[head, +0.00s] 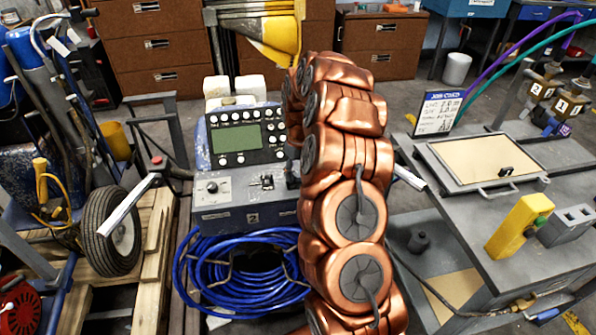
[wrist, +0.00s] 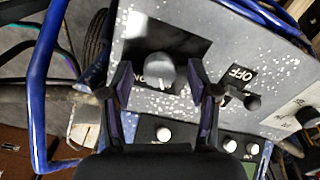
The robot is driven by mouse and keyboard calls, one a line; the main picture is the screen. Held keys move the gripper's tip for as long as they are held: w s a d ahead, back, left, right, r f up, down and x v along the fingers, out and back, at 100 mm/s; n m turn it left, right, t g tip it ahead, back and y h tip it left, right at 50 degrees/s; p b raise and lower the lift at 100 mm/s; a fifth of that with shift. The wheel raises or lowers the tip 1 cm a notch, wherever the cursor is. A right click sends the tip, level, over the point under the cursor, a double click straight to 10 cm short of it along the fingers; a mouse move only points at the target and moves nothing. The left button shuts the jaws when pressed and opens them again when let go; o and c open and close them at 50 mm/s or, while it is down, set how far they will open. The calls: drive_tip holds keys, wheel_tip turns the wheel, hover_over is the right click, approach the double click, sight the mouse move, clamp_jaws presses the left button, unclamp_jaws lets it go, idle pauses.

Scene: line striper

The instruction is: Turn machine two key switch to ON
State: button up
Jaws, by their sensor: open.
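Machine two's grey control box (head: 235,215) carries a "2" label and stands left of my arm in the head view. In the wrist view, a round dark grey knob (wrist: 160,70) stands on a black plate with part of an "ON" label beside it; it looks like the key switch, but I cannot tell for certain. My gripper (wrist: 165,86) is open, with one finger on each side of this knob and gaps showing. A black lever (wrist: 240,97) beside an "OFF" label is just right of the right finger. My arm mostly hides the gripper in the head view.
A screen panel (head: 238,137) with several buttons rises behind the box. A coiled blue hose (head: 245,285) hangs below it. A grey cart (head: 490,225) stands right; a wheeled machine with a black tire (head: 110,232) stands left.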

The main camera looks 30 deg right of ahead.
clamp_jaws()
idle(0.3)
drive_tip(key=shift+m+b, duration=0.3)
drive_tip(key=shift+f+m+b, duration=0.15)
drive_tip(key=shift+m+b, duration=0.65)
drive_tip(key=shift+b, duration=0.2)
drive_tip(key=m+b, duration=0.3)
drive_tip(key=shift+m, duration=0.3)
drive_tip(key=m+b, duration=0.2)
drive_tip(key=m, duration=0.2)
drive_tip(key=shift+b, duration=0.3)
drive_tip(key=shift+m+b, duration=0.5)
drive_tip(key=shift+m, duration=0.6)
drive_tip(key=shift+r, duration=0.2)
